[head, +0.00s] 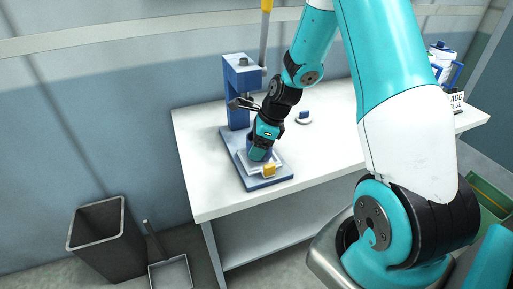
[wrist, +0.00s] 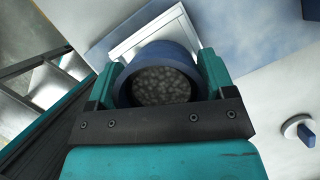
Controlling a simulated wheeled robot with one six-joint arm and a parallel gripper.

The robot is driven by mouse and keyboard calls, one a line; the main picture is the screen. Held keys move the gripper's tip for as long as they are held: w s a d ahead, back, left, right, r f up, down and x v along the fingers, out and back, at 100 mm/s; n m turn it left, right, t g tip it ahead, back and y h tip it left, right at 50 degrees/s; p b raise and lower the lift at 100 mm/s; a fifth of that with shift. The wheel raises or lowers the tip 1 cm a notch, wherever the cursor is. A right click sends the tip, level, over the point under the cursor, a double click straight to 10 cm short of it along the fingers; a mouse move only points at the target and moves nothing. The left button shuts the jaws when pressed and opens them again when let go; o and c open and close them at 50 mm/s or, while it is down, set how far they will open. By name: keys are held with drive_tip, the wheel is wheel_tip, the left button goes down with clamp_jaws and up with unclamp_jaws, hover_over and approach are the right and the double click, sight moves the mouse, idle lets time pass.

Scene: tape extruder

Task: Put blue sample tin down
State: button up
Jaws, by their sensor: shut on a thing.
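The blue sample tin (wrist: 158,58) is round and open at the top, with dark, lumpy grey contents. In the wrist view it sits between the two teal fingers of my gripper (wrist: 160,80), which is shut on it. A white square plate (wrist: 178,22) shows just beyond the tin. In the head view my gripper (head: 262,150) points down over the white plate (head: 246,167) on the base of the blue press, and my wrist hides much of the tin. I cannot tell whether the tin touches the plate.
The blue press (head: 237,92) with a yellow-ended lever (head: 266,8) stands on the white table (head: 200,150). A small blue-and-white round piece (head: 304,118) lies to the right. A dark bin (head: 104,237) and a dustpan (head: 172,272) stand on the floor.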

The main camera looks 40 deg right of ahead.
drive_tip(key=shift+f, duration=0.7)
drive_tip(key=shift+f, duration=0.1)
drive_tip(key=o, duration=1.1)
drive_tip(key=shift+c, duration=0.2)
